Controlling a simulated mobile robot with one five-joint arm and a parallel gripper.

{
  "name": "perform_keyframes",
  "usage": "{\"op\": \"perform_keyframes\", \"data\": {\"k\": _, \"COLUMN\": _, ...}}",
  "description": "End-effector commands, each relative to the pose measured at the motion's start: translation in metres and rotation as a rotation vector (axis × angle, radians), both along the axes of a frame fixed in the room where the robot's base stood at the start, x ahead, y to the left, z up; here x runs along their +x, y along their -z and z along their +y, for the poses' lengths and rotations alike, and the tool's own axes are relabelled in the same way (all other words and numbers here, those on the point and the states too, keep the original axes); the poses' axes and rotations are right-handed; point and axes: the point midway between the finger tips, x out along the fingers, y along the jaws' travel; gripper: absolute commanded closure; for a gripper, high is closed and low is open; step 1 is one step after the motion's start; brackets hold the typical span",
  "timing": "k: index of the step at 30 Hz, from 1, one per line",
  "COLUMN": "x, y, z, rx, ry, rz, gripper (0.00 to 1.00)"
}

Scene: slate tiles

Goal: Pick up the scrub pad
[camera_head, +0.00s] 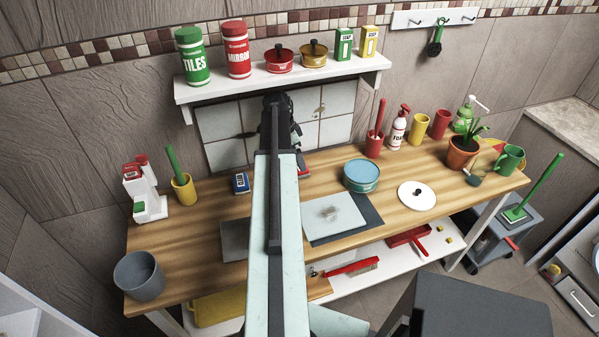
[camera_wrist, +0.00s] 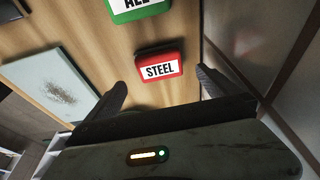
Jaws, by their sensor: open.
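My gripper (camera_wrist: 161,84) is open, its two dark fingers spread to the left and right in the wrist view. A small red block labelled STEEL (camera_wrist: 159,68) lies on the wooden counter, in the picture between the fingertips, with nothing gripped. A green block (camera_wrist: 140,8), its label partly cut off, lies beyond it at the top edge. In the head view the red block (camera_head: 304,172) shows only partly beside my arm, and a blue labelled block (camera_head: 240,183) lies left of my arm. The green block is hidden there. Which block is the scrub pad I cannot tell.
The tiled wall (camera_wrist: 245,40) runs close along the right in the wrist view. A stained pale tile (camera_wrist: 57,86) lies to the left. On the counter (camera_head: 200,230) stand a blue tin (camera_head: 361,174), a white lid (camera_head: 417,195) and a grey bucket (camera_head: 139,275).

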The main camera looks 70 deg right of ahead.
Motion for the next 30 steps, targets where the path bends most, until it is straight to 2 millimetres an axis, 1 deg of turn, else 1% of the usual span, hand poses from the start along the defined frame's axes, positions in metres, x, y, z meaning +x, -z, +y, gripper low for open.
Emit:
{"op": "perform_keyframes", "data": {"k": 2, "x": 0.0, "y": 0.001, "z": 0.0, "rx": 0.0, "ry": 0.0, "rz": 0.0, "gripper": 0.0}}
{"op": "perform_keyframes", "data": {"k": 5, "x": 0.0, "y": 0.012, "z": -0.001, "rx": 0.0, "ry": 0.0, "rz": 0.0, "gripper": 0.0}}
{"op": "perform_keyframes", "data": {"k": 9, "x": 0.0, "y": 0.037, "z": -0.003, "rx": 0.0, "ry": 0.0, "rz": 0.0, "gripper": 0.0}}
{"op": "perform_keyframes", "data": {"k": 12, "x": -0.004, "y": 0.052, "z": -0.005, "rx": 0.001, "ry": 0.001, "rz": 0.0, "gripper": 0.0}}
{"op": "perform_keyframes", "data": {"k": 14, "x": -0.005, "y": 0.054, "z": -0.006, "rx": 0.0, "ry": 0.001, "rz": 0.0, "gripper": 0.0}}
{"op": "perform_keyframes", "data": {"k": 20, "x": -0.006, "y": 0.05, "z": -0.007, "rx": 0.0, "ry": 0.0, "rz": 0.0, "gripper": 0.0}}
{"op": "perform_keyframes", "data": {"k": 23, "x": -0.006, "y": 0.05, "z": -0.007, "rx": 0.0, "ry": 0.001, "rz": 0.0, "gripper": 0.25}}
{"op": "perform_keyframes", "data": {"k": 24, "x": -0.006, "y": 0.05, "z": -0.007, "rx": 0.0, "ry": 0.001, "rz": 0.0, "gripper": 0.36}}
{"op": "perform_keyframes", "data": {"k": 27, "x": -0.006, "y": 0.05, "z": -0.007, "rx": 0.001, "ry": 0.001, "rz": 0.0, "gripper": 0.62}}
{"op": "perform_keyframes", "data": {"k": 28, "x": -0.006, "y": 0.05, "z": -0.007, "rx": 0.001, "ry": 0.001, "rz": 0.0, "gripper": 0.63}}
{"op": "perform_keyframes", "data": {"k": 29, "x": -0.006, "y": 0.05, "z": -0.007, "rx": 0.001, "ry": 0.001, "rz": 0.0, "gripper": 0.69}}
{"op": "perform_keyframes", "data": {"k": 30, "x": -0.006, "y": 0.05, "z": -0.007, "rx": 0.001, "ry": 0.001, "rz": 0.0, "gripper": 0.69}}
